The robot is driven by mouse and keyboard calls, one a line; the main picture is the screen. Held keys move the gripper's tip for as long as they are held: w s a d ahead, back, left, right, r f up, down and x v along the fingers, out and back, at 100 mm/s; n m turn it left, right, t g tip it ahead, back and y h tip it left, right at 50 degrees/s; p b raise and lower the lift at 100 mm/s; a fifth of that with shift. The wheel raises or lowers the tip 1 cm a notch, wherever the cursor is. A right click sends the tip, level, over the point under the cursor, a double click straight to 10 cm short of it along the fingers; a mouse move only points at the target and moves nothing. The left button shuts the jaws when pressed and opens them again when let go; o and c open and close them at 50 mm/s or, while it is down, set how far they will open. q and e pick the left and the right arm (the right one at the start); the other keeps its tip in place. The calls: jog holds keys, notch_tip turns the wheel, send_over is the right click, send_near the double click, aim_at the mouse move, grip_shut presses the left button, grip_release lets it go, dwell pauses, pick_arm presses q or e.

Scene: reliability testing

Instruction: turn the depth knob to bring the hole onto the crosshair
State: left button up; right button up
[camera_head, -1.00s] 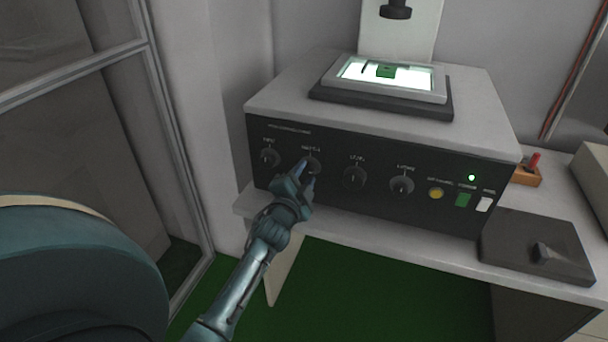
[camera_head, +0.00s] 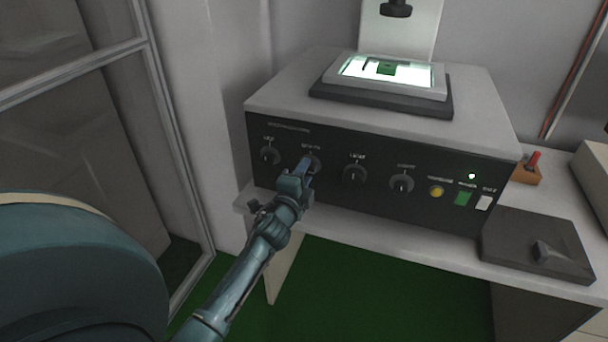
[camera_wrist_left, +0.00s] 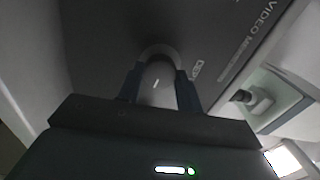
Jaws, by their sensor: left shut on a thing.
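The depth knob (camera_head: 315,161) is the second dark round knob from the left on the black front panel. My left gripper (camera_head: 306,172) is shut on it and hides much of it in the head view. In the left wrist view the grey knob (camera_wrist_left: 158,72), with a short white mark, sits between the two blue fingers. A small green piece (camera_head: 386,69) lies on the lit stage (camera_head: 418,76) on top of the unit. The hole and the crosshair cannot be made out. My right gripper is not in view.
Other knobs (camera_head: 355,174) line the panel, with a yellow button (camera_head: 436,192), a green switch (camera_head: 463,198) and a white switch (camera_head: 484,203) at right. A dark box with a lever (camera_head: 540,251) stands on the bench at right. A glazed frame (camera_head: 165,110) stands at left.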

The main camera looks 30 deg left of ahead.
pick_arm(q)
jog(key=shift+r, duration=0.1)
jog(key=o, duration=1)
jog(key=b+v, duration=0.1)
jog(key=v, duration=1.2)
